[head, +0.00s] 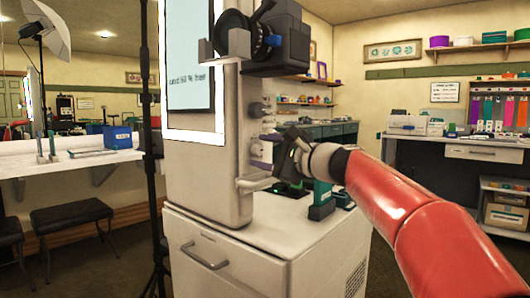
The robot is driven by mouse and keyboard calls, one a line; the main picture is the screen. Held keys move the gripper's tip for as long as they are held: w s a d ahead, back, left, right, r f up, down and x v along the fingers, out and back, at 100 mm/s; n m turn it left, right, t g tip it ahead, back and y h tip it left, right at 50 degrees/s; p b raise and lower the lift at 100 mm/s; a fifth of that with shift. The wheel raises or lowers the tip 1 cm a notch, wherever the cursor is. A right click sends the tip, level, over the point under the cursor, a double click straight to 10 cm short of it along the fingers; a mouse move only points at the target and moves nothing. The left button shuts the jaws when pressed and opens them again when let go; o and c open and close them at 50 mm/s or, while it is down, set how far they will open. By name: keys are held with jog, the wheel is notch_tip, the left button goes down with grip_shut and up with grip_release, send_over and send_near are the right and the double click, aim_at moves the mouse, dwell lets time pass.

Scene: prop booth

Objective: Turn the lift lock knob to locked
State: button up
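A tall pale machine column (208,185) stands on a white cabinet. A round grey knob (257,110) sticks out of its right side, and a small dark purplish lever or knob (270,137) sits below it. Which of them is the lift lock knob, and how it is set, I cannot tell. My gripper (281,160) is at the column's right side, just below and right of these knobs, close to a purple part (260,164). Its fingers are dark and seen from behind, so their opening and any contact are unclear.
A black camera (280,38) is mounted on top of the column, above my gripper. A green and dark device (321,198) stands on the white cabinet (245,240) below my wrist. A black stand pole (150,120) rises left of the column.

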jog(key=shift+s, duration=0.1)
jog(key=b+v, duration=0.1)
jog(key=v, duration=0.6)
jog(key=shift+d, duration=0.3)
jog(key=shift+s, duration=0.2)
jog(key=s+f+n+g+h+p, duration=0.35)
jog(key=s+f+n+h, duration=0.3)
jog(key=s+f, duration=0.75)
jog(key=s+d+f+n+g+h+p, duration=0.1)
jog(key=s+d+f+n+h, duration=0.2)
jog(key=s+d+f, duration=0.3)
jog(key=s+d+f+n+g+h+p, duration=0.1)
jog(key=s+d+f+n+h, duration=0.2)
jog(key=s+f, duration=0.6)
jog(key=s+d+h, duration=0.1)
jog(key=d+h, duration=0.1)
jog(key=shift+s+d+f+n, duration=0.2)
jog(key=shift+s+d+n, duration=0.05)
jog(key=shift+d+n, duration=0.1)
